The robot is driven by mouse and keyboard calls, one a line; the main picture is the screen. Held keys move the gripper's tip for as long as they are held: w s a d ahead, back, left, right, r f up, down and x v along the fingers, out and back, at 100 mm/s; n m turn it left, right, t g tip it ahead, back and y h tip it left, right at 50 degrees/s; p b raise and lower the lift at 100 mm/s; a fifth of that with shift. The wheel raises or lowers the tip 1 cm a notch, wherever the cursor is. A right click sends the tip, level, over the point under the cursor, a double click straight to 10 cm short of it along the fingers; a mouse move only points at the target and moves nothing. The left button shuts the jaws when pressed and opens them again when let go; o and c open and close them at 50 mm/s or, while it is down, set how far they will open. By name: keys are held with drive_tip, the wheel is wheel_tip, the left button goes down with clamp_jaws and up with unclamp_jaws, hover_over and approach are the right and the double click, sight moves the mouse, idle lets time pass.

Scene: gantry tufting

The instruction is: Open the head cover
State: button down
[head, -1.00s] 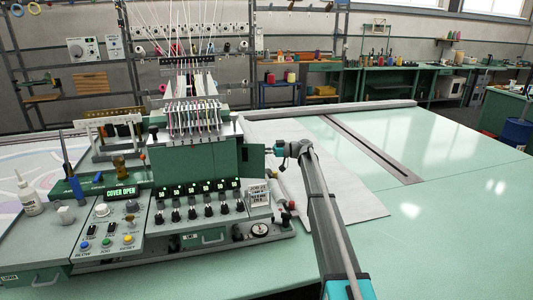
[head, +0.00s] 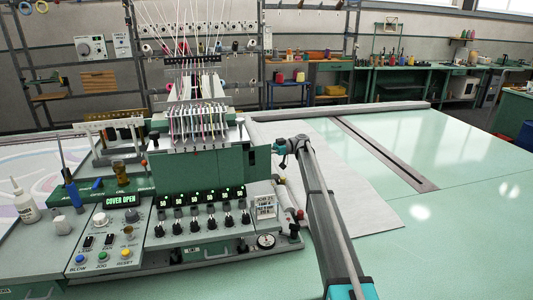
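The tufting head (head: 195,170) is a green machine with a row of coloured threads at its top. Its head cover, a green panel (head: 259,161), stands out at the head's right side. A lit display (head: 121,200) on the control panel reads "COVER OPEN". My gripper (head: 276,149) is at the right edge of this panel, at the end of my arm reaching in from the lower right. It is small here, and I cannot tell whether its fingers touch the panel or are open or shut.
A control panel with buttons (head: 102,256) and a row of black knobs (head: 202,226) lie in front of the head. A white bottle (head: 25,204) stands at left. A grey rail (head: 385,155) crosses the mostly clear green table (head: 460,210) at right.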

drive_tip(key=c, duration=0.9)
unclamp_jaws()
drive_tip(key=shift+s+a, duration=0.35)
drive_tip(key=shift+o, duration=0.9)
drive_tip(key=shift+d, duration=0.15)
drive_tip(key=shift+w+d, duration=0.1)
drive_tip(key=shift+d, duration=0.05)
